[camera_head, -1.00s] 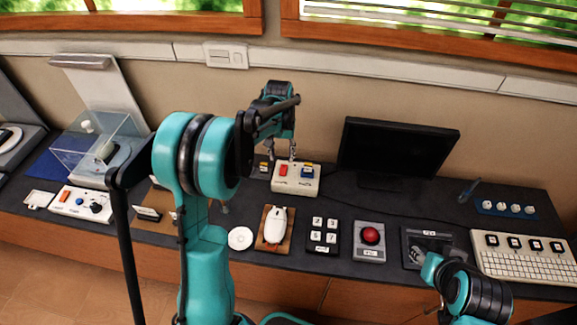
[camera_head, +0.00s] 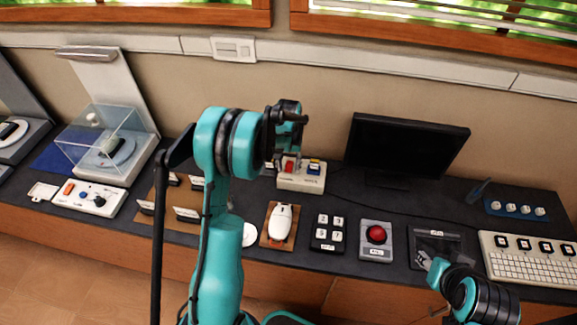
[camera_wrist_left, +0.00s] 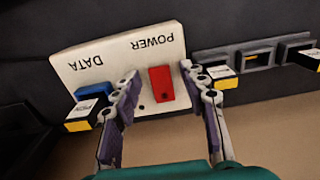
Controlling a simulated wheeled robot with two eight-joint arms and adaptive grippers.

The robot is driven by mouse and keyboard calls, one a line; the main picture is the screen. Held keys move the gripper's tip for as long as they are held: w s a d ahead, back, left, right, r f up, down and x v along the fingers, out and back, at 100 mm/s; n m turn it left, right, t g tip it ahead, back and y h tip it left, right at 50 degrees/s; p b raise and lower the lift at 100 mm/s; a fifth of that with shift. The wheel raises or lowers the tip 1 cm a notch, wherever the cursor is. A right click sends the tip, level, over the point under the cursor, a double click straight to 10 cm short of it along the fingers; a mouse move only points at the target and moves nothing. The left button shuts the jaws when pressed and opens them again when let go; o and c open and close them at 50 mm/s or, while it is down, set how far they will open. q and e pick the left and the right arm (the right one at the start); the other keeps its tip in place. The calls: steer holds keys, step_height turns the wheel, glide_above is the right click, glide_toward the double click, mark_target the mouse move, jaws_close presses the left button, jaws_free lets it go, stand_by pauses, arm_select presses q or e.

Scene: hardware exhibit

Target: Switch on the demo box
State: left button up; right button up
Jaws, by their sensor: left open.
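The demo box (camera_head: 301,181) is a white box at the back of the counter, left of the monitor. In the left wrist view its top (camera_wrist_left: 112,58) reads POWER and DATA, upside down. A red rocker switch (camera_wrist_left: 161,84) sits by POWER, and a blue connector (camera_wrist_left: 92,90) by DATA. My left gripper (camera_wrist_left: 165,80) is open over the box, one finger on each side of the red switch; contact is unclear. In the head view my left gripper (camera_head: 286,151) partly covers the box. My right arm (camera_head: 470,292) is at lower right; its fingers are not clear.
A black monitor (camera_head: 405,146) stands right of the box. In front are a mouse on a brown pad (camera_head: 266,240), a number keypad (camera_head: 328,233) and a red button unit (camera_head: 376,237). Dark modules (camera_wrist_left: 250,60) lie beside the box in the wrist view.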

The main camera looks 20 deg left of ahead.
arm_select(q)
jaws_close()
steer(key=shift+w+g, duration=0.35)
steer(key=shift+g, duration=0.65)
steer(key=shift+a+r+g+h, duration=0.1)
steer(key=shift+r+g+h, duration=0.1)
steer(key=shift+g+h, duration=0.3)
jaws_free()
steer(key=d+v, duration=0.1)
steer(key=v, duration=1.1)
steer(key=shift+w+a, duration=0.2)
steer(key=shift+a, duration=0.25)
